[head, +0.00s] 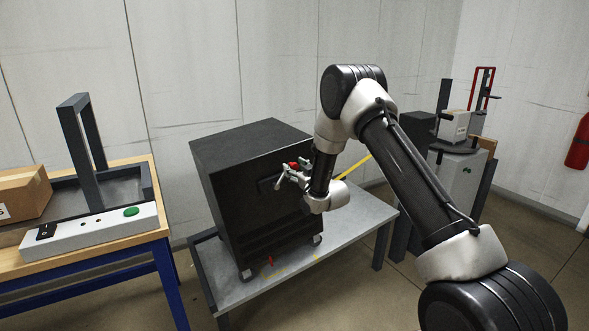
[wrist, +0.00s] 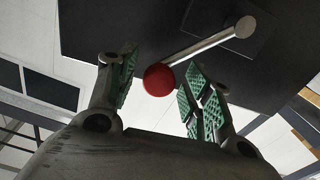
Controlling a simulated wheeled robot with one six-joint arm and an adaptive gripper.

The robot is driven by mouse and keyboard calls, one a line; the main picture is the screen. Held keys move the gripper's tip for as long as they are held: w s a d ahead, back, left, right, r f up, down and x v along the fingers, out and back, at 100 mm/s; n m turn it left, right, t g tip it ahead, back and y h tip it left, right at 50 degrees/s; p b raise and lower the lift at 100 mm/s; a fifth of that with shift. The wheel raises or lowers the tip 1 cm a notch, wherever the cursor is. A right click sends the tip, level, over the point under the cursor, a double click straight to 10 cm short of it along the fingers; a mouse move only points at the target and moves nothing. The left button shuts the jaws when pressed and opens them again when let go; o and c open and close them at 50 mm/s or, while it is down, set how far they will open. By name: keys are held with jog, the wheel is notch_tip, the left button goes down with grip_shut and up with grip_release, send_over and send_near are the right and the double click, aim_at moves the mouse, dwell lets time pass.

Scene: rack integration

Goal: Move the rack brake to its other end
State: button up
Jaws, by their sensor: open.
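A silver lever (wrist: 205,48) with a red ball knob (wrist: 158,80) crosses the wrist view, from a round pivot at the upper right to the knob in the middle. It is mounted on the dark face of the black rack (head: 245,170). My gripper (head: 287,175) is at the rack's right-hand face, with the red knob showing beside its fingers. In the wrist view my gripper (wrist: 161,75) is open, its green-padded fingers to the left and right of the knob. I cannot tell whether either pad touches it.
The rack stands on a grey table (head: 350,215). A small red part (head: 270,260) shows near its lower front. A wooden bench (head: 90,249) with a carton (head: 22,193) and a dark frame is at left. Equipment (head: 462,165) stands at right behind my arm.

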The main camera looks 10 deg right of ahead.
jog(key=shift+w+a, duration=0.15)
jog(key=shift+w, duration=0.35)
grip_shut()
